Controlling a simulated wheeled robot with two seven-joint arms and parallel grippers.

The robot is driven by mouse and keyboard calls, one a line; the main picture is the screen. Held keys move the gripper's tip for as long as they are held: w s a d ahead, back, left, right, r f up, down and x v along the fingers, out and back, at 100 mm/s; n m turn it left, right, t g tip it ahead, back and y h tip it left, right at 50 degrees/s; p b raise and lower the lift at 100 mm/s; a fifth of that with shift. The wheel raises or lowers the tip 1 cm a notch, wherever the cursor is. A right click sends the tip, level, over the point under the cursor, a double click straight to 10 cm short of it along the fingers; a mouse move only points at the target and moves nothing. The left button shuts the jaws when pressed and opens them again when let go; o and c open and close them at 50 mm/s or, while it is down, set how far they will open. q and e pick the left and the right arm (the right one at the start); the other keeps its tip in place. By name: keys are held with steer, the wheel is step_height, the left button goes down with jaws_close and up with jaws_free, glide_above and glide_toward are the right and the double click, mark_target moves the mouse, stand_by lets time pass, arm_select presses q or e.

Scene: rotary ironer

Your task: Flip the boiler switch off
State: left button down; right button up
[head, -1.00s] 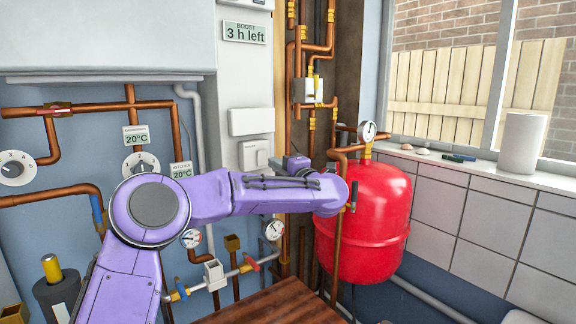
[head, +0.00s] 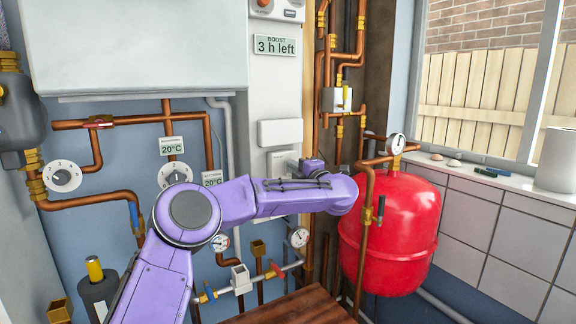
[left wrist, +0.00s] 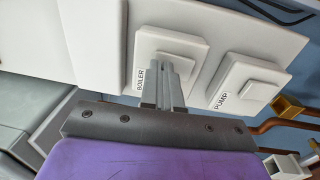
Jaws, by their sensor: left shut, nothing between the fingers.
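The boiler switch, a white square plate with a raised rocker (left wrist: 165,70) labelled BOILER, fills the middle of the left wrist view. In the head view the switch plate (head: 277,160) is partly hidden by my left gripper (head: 296,164). My right gripper is not in view.
The pump switch (left wrist: 243,84) sits close to the right of the boiler switch. A blank white cover (head: 280,132) is above it in the head view. Copper pipes (head: 323,75) and a red tank (head: 400,225) stand to the right.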

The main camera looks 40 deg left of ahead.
arm_select(q)
steer(key=r+b+v, duration=0.2)
steer(key=b+v, duration=0.1)
steer(key=v, duration=1.1)
steer(key=shift+r, duration=0.3)
